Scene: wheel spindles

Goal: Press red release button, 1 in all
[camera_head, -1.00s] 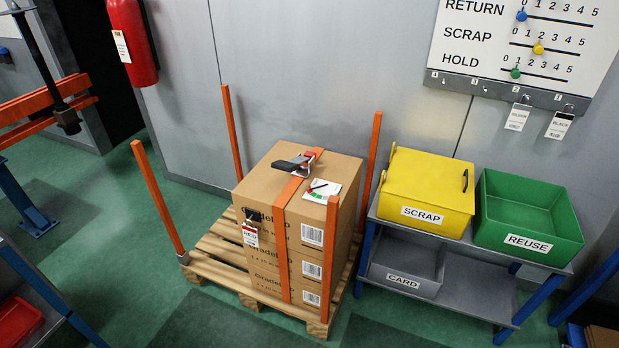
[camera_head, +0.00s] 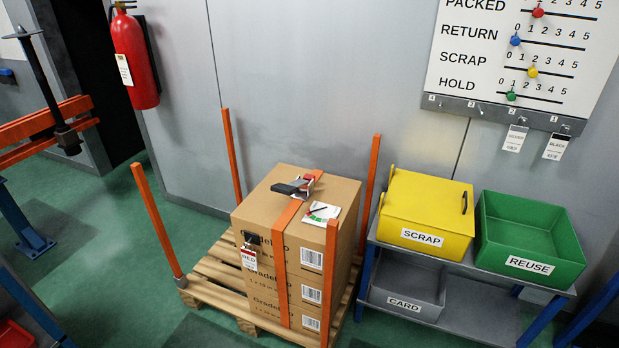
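A stack of brown cardboard boxes (camera_head: 268,228) stands on the pallet, bound by an orange strap (camera_head: 281,255). On top of the stack sits a strap buckle (camera_head: 296,186) with a dark lever and a small red part (camera_head: 308,179). I cannot tell at this size whether that red part is the release button. A white card (camera_head: 322,211) with a pen lies beside the buckle. A red-and-white tag (camera_head: 249,259) hangs from a black clip on the front of the stack. Neither of my grippers is in view.
The wooden pallet (camera_head: 215,265) has orange corner posts (camera_head: 157,221). On the right, a rack (camera_head: 480,303) holds a yellow SCRAP bin (camera_head: 425,212), a green REUSE bin (camera_head: 530,238) and a grey CARD tray (camera_head: 407,291). A fire extinguisher (camera_head: 136,60) and a slider board (camera_head: 520,60) are on the wall.

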